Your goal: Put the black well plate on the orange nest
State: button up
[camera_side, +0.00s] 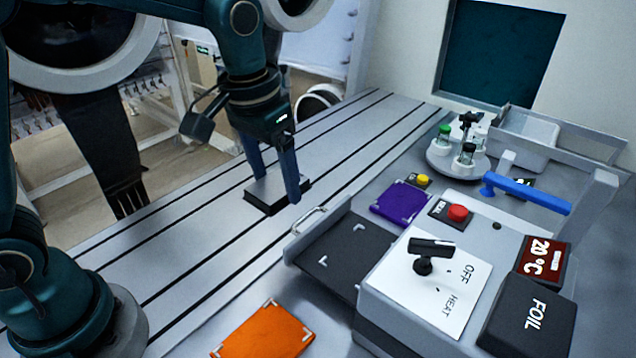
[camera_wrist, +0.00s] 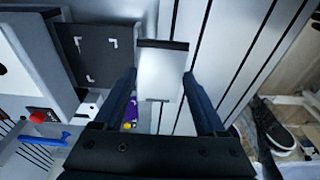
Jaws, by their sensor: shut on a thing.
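The black well plate (camera_side: 265,207) has a pale, flat top and dark sides. It is at the slotted metal bench, left of the machine; whether it touches the bench I cannot tell. My gripper (camera_side: 273,188) points down and is shut on the plate, one finger at each side. In the wrist view, the plate (camera_wrist: 163,72) lies between the fingers of my gripper (camera_wrist: 160,78). The orange nest (camera_side: 262,333) is a flat square with pale corner marks at the front of the bench. It looks empty, and it is not seen in the wrist view.
A sealing machine (camera_side: 420,285) with a dark, corner-marked tray (camera_side: 350,250) and handle stands right of the plate. A purple nest (camera_side: 401,203) lies behind the tray. A round vial rack (camera_side: 457,160) stands farther back. Clear bench lies between plate and orange nest.

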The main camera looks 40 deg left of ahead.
jog(key=s+a+f, duration=0.1)
jog(key=s, duration=1)
send_over(264, 343)
jog(key=f, duration=0.6)
jog(key=shift+s+f, duration=0.3)
jog(key=shift+f, duration=2)
jog(key=shift+f, duration=0.1)
jog(key=o, duration=1.4)
jog(key=shift+o, duration=0.2)
